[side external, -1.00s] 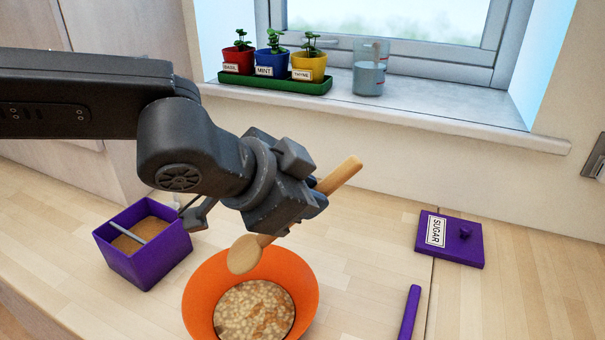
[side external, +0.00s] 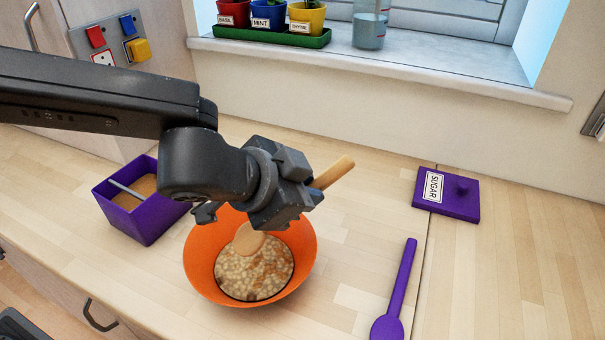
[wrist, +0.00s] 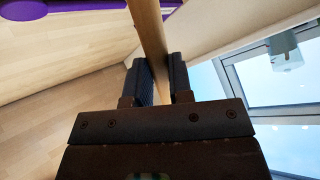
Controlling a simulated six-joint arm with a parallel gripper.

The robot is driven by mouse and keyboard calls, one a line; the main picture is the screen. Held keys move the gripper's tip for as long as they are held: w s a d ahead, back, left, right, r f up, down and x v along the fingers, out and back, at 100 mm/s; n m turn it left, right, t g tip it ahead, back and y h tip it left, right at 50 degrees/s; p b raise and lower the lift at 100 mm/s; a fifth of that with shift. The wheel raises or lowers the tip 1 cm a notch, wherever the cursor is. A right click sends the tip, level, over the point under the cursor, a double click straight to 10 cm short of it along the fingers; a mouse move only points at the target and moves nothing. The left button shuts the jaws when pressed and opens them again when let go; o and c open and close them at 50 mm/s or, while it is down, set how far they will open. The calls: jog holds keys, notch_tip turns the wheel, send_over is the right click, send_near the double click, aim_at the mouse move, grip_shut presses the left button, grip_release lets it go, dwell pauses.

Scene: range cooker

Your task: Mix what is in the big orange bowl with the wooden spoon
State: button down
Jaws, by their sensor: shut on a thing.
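The big orange bowl (side external: 203,262) stands on the wooden counter, holding a lumpy beige mixture (side external: 252,276) with some orange-brown bits. My gripper (side external: 305,200) is above the bowl's back right rim, shut on the wooden spoon (side external: 334,172). The spoon is tilted, its handle end up to the right. Its head (side external: 248,238) is inside the bowl, low over or touching the mixture; I cannot tell which. In the wrist view the spoon's handle (wrist: 149,40) runs between the two fingers (wrist: 160,82). The middle of the spoon is hidden behind my gripper.
A purple box (side external: 140,214) with brown contents and a grey handle stands left of the bowl. A purple spoon (side external: 396,295) and a purple SUGAR lid (side external: 446,194) lie to the right. Potted herbs (side external: 268,16) and a jug (side external: 370,26) stand on the windowsill.

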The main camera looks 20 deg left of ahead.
jog(key=shift+f, duration=2.6)
jog(key=shift+s, duration=0.1)
